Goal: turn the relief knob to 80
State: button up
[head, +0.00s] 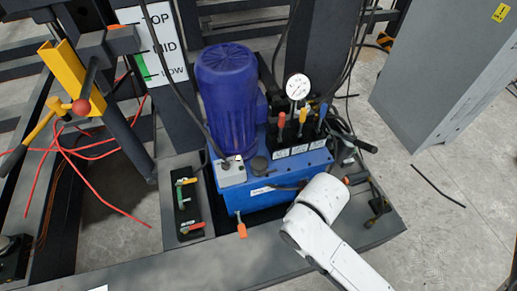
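A blue hydraulic power unit (284,196) with a large blue motor (226,100) stands in the middle of the head view. A round white pressure gauge (298,86) rises at its back right; its reading is too small to make out. A dark round cap or knob (259,164) sits on the tank top; I cannot tell whether it is the relief knob. My white arm reaches in from the bottom right, its upper joint in front of the tank's right end. Dark parts show around that joint, but I cannot make out my gripper's fingers or anything held.
Red, yellow and blue levers (303,121) stand on a black valve block. A small black block with coloured handles (187,208) is left of the tank. An orange-handled valve (241,228) hangs in front. A grey cabinet (440,75) stands right; loose red wires (95,185) lie left.

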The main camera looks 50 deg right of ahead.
aim_at(302, 103)
jog(key=k+l+z, duration=0.15)
jog(key=l+z, duration=0.6)
jog(key=l, duration=0.2)
jog(key=l+z, duration=0.4)
jog(key=k+l, duration=0.05)
jog(key=l, duration=0.1)
